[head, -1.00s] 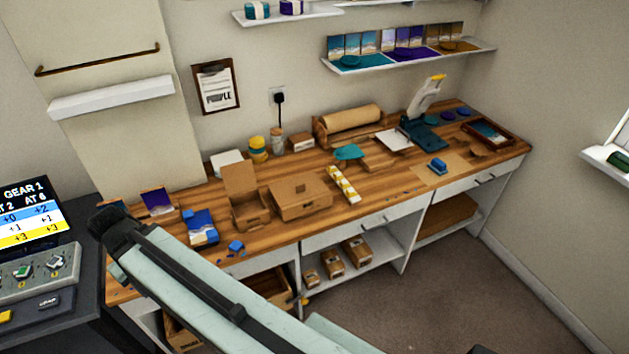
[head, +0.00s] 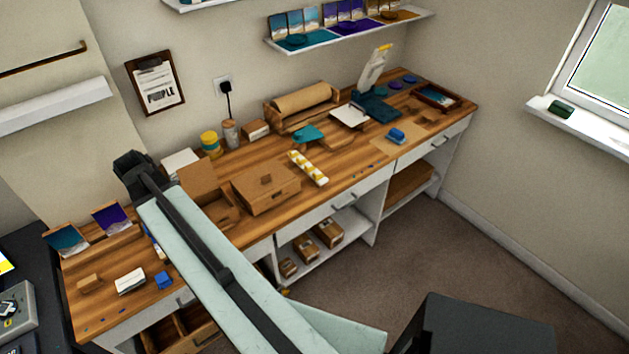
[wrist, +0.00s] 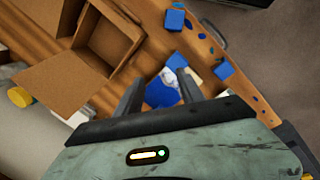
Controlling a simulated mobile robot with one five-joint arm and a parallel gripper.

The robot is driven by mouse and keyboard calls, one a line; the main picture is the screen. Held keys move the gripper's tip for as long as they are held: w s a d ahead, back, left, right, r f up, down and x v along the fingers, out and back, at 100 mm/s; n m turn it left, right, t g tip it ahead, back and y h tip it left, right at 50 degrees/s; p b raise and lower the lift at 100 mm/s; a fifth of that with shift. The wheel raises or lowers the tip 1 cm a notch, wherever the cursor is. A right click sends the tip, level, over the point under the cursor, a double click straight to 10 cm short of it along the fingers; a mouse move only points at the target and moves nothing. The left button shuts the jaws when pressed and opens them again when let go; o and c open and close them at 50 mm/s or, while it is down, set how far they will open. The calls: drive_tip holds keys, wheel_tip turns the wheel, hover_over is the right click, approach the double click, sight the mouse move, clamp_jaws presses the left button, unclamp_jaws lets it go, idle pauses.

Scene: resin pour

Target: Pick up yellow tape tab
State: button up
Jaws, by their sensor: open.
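A white strip with yellow patches (head: 308,168) lies on the workbench, right of a closed cardboard box; I cannot tell whether one of its patches is the yellow tape tab. My gripper (wrist: 159,72) is open in the wrist view, its two dark fingers apart. Beyond them a blue and white packet (wrist: 162,92) lies on the bench, and I cannot tell whether they touch it. No yellow tab shows between the fingers. In the head view my arm crosses the left of the bench and hides part of it; the fingers are not clearly visible there.
An open cardboard box (wrist: 108,38) stands left of the fingers, and blue blocks (wrist: 174,20) lie to the right. A yellow and teal tub (head: 210,145) stands at the back. A closed box (head: 266,188) and a paper roll (head: 302,106) are also on the bench (head: 345,183).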

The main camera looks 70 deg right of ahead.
sight(314, 175)
drive_tip(key=s+d+n, duration=0.1)
drive_tip(key=s+d, duration=0.4)
drive_tip(key=d, duration=0.4)
drive_tip(key=s+d+n+g+h+b, duration=0.1)
drive_tip(key=s+d+n, duration=0.1)
drive_tip(key=s+d, duration=0.4)
drive_tip(key=s+d+f+n, duration=0.1)
drive_tip(key=s+d, duration=0.4)
drive_tip(key=d, duration=0.7)
drive_tip(key=shift+s+d+n+h, duration=0.15)
drive_tip(key=shift+n+h, duration=0.15)
drive_tip(key=s+d+n+g, duration=0.2)
drive_tip(key=s+d, duration=0.7)
drive_tip(key=s, duration=0.3)
drive_tip(key=shift+n, duration=0.3)
drive_tip(key=b+x, duration=0.8)
drive_tip(key=shift+w+d+r, duration=0.1)
drive_tip(key=shift+w+d, duration=0.05)
drive_tip(key=shift+d, duration=0.1)
drive_tip(key=shift+r, duration=0.2)
drive_tip(key=shift+h, duration=0.3)
clamp_jaws()
